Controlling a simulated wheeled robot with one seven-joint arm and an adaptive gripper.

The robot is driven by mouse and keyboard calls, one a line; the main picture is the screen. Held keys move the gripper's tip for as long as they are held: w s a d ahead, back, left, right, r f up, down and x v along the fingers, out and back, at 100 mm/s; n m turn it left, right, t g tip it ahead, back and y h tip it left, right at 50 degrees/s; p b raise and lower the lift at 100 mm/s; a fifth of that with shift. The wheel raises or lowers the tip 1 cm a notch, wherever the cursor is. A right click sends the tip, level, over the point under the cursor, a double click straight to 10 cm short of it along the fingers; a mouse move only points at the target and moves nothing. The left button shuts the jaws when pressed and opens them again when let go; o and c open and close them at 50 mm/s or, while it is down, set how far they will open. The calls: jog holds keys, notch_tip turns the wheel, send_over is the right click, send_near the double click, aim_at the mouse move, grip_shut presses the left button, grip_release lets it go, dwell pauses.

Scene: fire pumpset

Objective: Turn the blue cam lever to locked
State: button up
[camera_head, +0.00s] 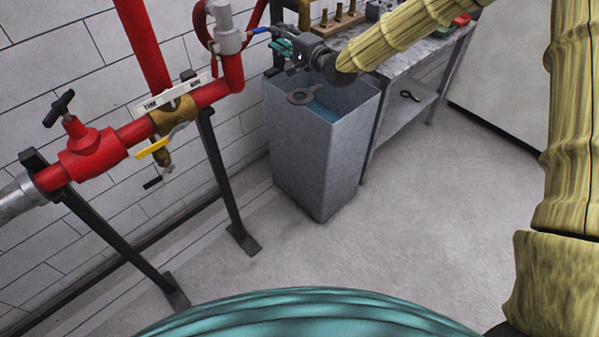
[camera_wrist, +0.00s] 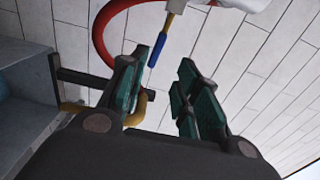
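The blue cam lever (camera_head: 258,30) sticks out to the right from the grey coupling (camera_head: 228,30) on the red pipe. In the wrist view the lever's blue grip (camera_wrist: 157,49) hangs below its brass-coloured stem and shows between my two fingertips, nearer the left one. My gripper (camera_head: 281,47) is just right of the lever in the head view. Its teal fingers (camera_wrist: 162,60) are spread apart with nothing clamped between them. I cannot tell whether the left finger touches the lever.
A grey open bin (camera_head: 318,150) stands below my gripper. A workbench (camera_head: 400,62) with brass fittings is behind my arm. The red pipe (camera_head: 110,142) with a yellow-handled valve (camera_head: 155,147) runs left on black stands. A red hose (camera_wrist: 104,35) curves near the coupling. The floor at right is clear.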

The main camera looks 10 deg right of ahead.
jog(key=s+d+f+n+g+h+b, duration=0.1)
jog(key=s+f+g, duration=0.1)
jog(key=s+f, duration=0.4)
jog(key=s+d+f+n+g+h+b, duration=0.1)
jog(key=s+f, duration=0.6)
jog(key=f, duration=1)
jog(key=s+f+n+g+h+b, duration=0.1)
jog(key=s+f+g+h+b, duration=0.1)
jog(key=s+f, duration=0.4)
notch_tip(320, 180, down, 6)
jog(key=shift+s+d+r+g+b, duration=0.25)
jog(key=shift+d+g+b, duration=0.05)
jog(key=shift+d+b, duration=0.1)
